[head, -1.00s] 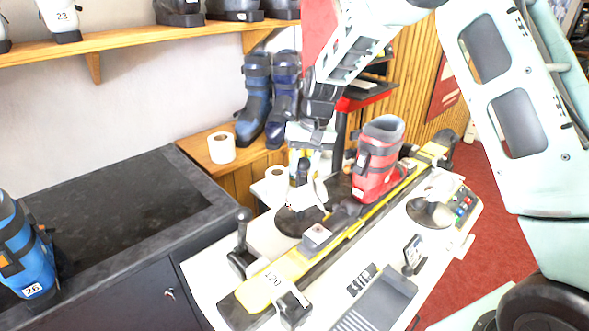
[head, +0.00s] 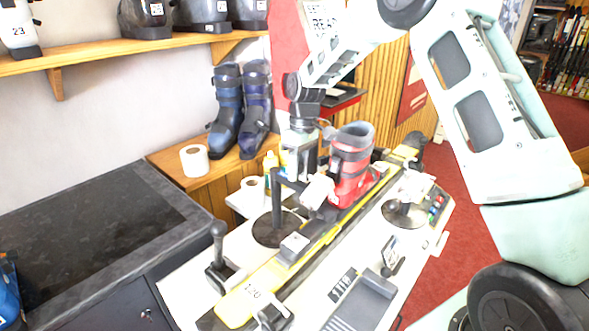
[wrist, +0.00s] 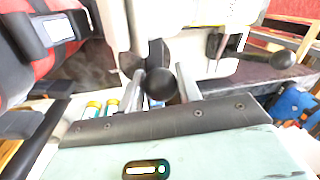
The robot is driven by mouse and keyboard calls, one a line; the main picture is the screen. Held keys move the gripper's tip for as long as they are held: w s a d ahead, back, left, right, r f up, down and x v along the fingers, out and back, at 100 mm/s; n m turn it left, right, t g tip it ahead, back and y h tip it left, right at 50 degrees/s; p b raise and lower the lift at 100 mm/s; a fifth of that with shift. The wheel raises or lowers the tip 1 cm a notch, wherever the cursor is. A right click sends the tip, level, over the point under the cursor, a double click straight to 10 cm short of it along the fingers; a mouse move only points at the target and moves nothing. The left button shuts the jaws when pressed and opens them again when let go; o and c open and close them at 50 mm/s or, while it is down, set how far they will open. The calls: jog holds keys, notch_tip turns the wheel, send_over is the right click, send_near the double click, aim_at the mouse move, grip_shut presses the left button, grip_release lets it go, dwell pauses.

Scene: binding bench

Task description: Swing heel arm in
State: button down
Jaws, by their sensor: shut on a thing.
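The white heel arm (head: 317,191) reaches from a dark post (head: 278,198) on a round black base, its end close beside the red boot (head: 352,178). I cannot tell whether it touches the boot. The boot stands upright on the yellow ski (head: 245,300). My gripper (wrist: 165,84) is shut on the heel arm's black ball knob (wrist: 162,84), which shows between the fingers in the wrist view. In the head view my gripper hangs left of the boot, its fingertips partly hidden. The boot's red and black shell fills the left edge of the wrist view.
A second round base with an arm (head: 404,213) stands right of the ski. A black upright lever (head: 218,250) stands at the bench's left front. Yellow-capped bottles (head: 270,163) and a tape roll (head: 252,186) are behind. Blue boots (head: 240,110) stand on the wooden ledge.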

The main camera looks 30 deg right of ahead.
jog(key=shift+w+d+r, duration=0.1)
jog(key=shift+w+d, duration=0.05)
jog(key=shift+d, duration=0.05)
dwell(0.3)
jog(key=c, duration=1)
grip_release()
jog(key=d+r+b, duration=0.1)
jog(key=r, duration=0.4)
jog(key=w+r+b, duration=0.1)
jog(key=r, duration=0.5)
jog(key=d+r+b, duration=0.1)
jog(key=r, duration=0.5)
jog(key=shift+w+d, duration=0.35)
jog(key=shift+w, duration=0.05)
